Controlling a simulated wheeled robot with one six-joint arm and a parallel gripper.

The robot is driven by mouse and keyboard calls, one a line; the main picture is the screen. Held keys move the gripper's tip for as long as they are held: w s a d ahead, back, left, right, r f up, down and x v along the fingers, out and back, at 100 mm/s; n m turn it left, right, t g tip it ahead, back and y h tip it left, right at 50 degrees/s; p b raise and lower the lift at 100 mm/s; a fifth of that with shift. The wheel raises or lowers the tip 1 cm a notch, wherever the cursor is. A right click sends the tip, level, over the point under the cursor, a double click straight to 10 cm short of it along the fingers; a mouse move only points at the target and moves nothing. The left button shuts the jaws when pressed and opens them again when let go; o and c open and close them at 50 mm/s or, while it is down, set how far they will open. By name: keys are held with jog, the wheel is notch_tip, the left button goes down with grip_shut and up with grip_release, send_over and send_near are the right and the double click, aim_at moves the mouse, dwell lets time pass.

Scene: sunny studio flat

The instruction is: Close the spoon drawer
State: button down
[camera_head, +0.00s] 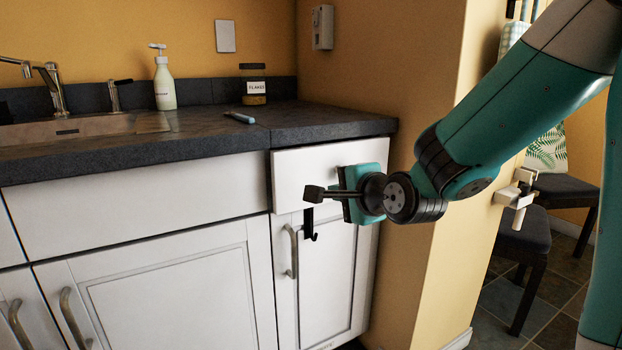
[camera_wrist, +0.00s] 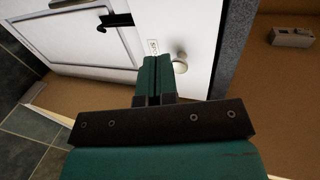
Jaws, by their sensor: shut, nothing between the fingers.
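The drawer (camera_head: 300,172) is the white front under the right end of the counter; it also shows in the wrist view (camera_wrist: 205,45). It looks flush or nearly flush with the cabinet, with no clear gap. A small label (camera_wrist: 152,46) and a round pale knob (camera_wrist: 180,62) are on its front. My gripper (camera_wrist: 158,65) is shut and empty, its fingertips in front of the drawer beside the knob. I cannot tell whether they touch it. In the head view my gripper (camera_head: 352,195) covers the drawer's right part, hiding the knob.
A black hook (camera_head: 310,224) hangs on the cabinet door (camera_head: 342,270) below the drawer. The counter (camera_head: 300,122) holds a soap bottle (camera_head: 164,80) and a jar (camera_head: 254,85). A yellow wall (camera_head: 425,120) stands close on the right, with chairs (camera_head: 520,250) beyond.

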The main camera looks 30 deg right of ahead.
aim_at(305, 183)
jog(key=w+p, duration=0.2)
jog(key=p, duration=0.7)
jog(key=shift+w+p, duration=0.15)
jog(key=shift+p, duration=0.2)
jog(key=x, duration=0.9)
jog(key=shift+w+r, duration=0.1)
jog(key=shift+r, duration=0.05)
